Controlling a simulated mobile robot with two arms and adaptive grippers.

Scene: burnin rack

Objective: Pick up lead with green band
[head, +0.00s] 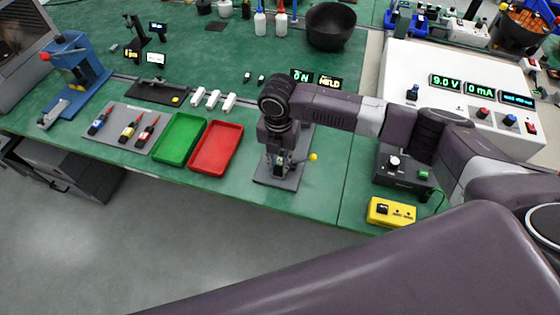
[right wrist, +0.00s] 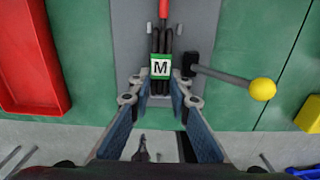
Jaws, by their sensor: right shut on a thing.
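The lead with the green band (right wrist: 160,67) shows in the right wrist view as a bundle of black cable. My right gripper (right wrist: 161,84) is shut on this lead, with a fingertip on each side just below the label. In the head view the right gripper (head: 280,160) points down over a grey fixture (head: 265,179), and its wrist hides most of the lead. I cannot tell whether the lead touches the fixture. My left gripper is not in view.
A lever with a yellow knob (right wrist: 262,89) stands close right of the lead. A red tray (head: 217,147) and green tray (head: 180,139) lie to the left. A yellow box (head: 391,212) sits right.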

